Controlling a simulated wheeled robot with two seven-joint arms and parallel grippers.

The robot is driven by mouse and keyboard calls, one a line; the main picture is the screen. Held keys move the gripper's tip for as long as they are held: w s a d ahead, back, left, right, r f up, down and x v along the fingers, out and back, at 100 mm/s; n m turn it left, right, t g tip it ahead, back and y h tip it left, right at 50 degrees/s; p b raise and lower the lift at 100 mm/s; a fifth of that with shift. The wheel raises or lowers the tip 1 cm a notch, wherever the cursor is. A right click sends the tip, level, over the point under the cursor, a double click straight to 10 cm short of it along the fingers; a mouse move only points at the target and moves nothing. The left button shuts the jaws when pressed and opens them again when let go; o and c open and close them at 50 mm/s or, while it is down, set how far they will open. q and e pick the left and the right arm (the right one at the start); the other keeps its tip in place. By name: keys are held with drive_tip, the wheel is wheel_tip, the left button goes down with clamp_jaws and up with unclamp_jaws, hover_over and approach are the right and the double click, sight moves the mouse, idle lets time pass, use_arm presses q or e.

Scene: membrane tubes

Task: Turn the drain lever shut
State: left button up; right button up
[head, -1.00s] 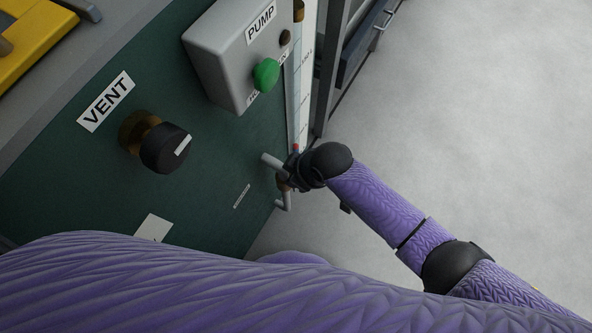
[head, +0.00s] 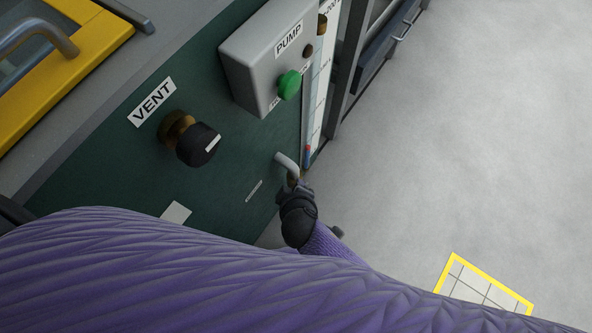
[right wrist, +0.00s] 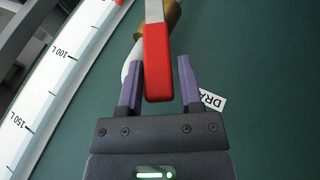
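The drain lever (right wrist: 158,62) has a red grip on a grey metal bar and shows in the right wrist view, in front of a brass fitting (right wrist: 174,14). My right gripper (right wrist: 160,66) is open, with one finger on each side of the red grip. The left finger in that view lies close against it; a small gap shows at the right finger. In the head view my right gripper (head: 296,187) is by a grey pipe (head: 286,160) low on the green panel, its fingertips hard to make out. My left gripper is not in view.
A label starting "DRA" (right wrist: 212,99) is beside the right finger. The green panel (head: 120,165) also carries a vent knob (head: 193,142) and a pump box (head: 252,75) with a green button. A litre scale (right wrist: 62,75) runs alongside. Open floor (head: 470,140) lies right.

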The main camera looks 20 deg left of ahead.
drive_tip(key=shift+o, duration=1.3)
drive_tip(key=shift+s+r+p, duration=0.1)
drive_tip(key=shift+r+p, duration=0.25)
drive_tip(key=shift+r, duration=0.05)
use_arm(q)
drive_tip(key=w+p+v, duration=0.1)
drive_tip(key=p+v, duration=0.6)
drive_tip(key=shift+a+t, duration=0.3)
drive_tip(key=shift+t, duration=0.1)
use_arm(e)
drive_tip(key=v, duration=0.9)
drive_tip(key=shift+s, duration=0.15)
